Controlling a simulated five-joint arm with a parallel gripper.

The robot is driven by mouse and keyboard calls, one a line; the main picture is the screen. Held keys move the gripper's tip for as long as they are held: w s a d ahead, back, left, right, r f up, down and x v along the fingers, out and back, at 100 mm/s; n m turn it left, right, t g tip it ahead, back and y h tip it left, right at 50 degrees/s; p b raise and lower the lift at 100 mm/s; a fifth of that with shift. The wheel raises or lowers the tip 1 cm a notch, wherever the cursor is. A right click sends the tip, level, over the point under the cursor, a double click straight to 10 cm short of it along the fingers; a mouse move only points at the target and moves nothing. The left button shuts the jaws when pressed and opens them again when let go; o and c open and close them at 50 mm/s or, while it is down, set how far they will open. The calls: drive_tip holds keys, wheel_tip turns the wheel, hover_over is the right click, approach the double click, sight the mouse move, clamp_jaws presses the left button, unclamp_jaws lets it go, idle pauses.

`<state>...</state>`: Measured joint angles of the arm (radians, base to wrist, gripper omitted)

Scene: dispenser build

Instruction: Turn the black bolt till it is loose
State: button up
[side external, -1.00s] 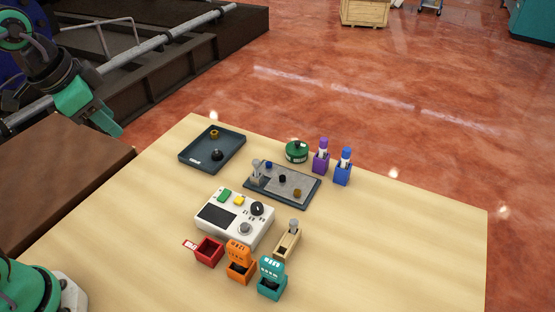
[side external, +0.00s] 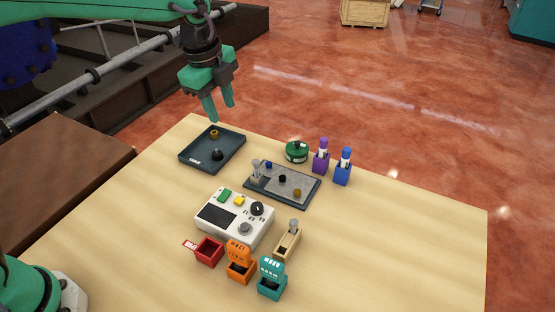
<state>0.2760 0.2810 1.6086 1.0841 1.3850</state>
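A small black bolt (side external: 282,179) stands on the grey plate (side external: 262,190) in the middle of the table, between a blue bolt (side external: 269,165) and a brass-coloured bolt (side external: 297,193). My gripper (side external: 221,111) hangs in the air above the far left part of the table, up and to the left of the plate in the picture. Its two fingers point down and are apart with nothing between them. It is well clear of the black bolt.
A dark tray (side external: 184,157) holds a brass piece (side external: 214,133) and a black knob-like piece (side external: 217,155). A grey upright piece (side external: 256,172) stands at the plate's left end. Nearby are a green round container (side external: 297,152), purple (side external: 321,163) and blue (side external: 343,172) holders, and a white control box (side external: 228,231).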

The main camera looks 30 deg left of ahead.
drive_tip(key=w+d+f+m+g, duration=0.1)
drive_tip(key=w+d+f+m, duration=0.4)
drive_tip(key=f, duration=0.1)
drive_tip(key=m+g, duration=0.1)
drive_tip(key=m, duration=0.4)
hover_over(283, 178)
drive_tip(key=shift+y, duration=0.3)
wheel_tip(283, 178, down, 7)
drive_tip(key=shift+f, duration=0.2)
drive_tip(key=shift+f, duration=0.1)
drive_tip(key=shift+f, duration=3.8)
clamp_jaws()
